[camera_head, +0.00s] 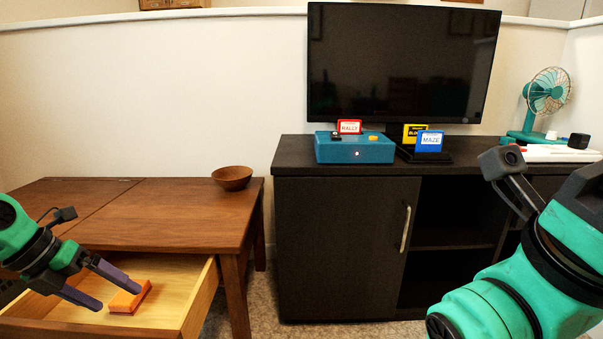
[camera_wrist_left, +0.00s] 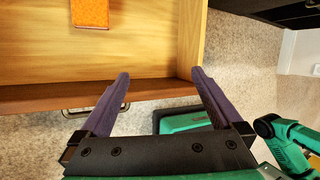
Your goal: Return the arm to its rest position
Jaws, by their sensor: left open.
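My left arm comes in from the left in the head view. Its gripper (camera_head: 121,298) is over the open wooden drawer (camera_head: 203,300) of the brown table (camera_head: 165,215), with its dark fingers spread. An orange block (camera_head: 140,290) lies on the drawer floor by the fingertips. In the left wrist view the open gripper (camera_wrist_left: 161,74) has nothing between its fingers. There the orange block (camera_wrist_left: 90,12) lies at the top, beyond the fingertips and apart from them. My right arm (camera_head: 510,290) shows at the right; its fingers are not visible.
A brown bowl (camera_head: 232,178) stands on the table's right end. A black cabinet (camera_head: 335,240) carries a teal console (camera_head: 355,150) with a red RALLY cartridge (camera_head: 349,126), blue MAZE (camera_head: 429,141) and yellow (camera_head: 411,130) cartridges, a monitor (camera_head: 400,65) and a fan (camera_head: 547,92).

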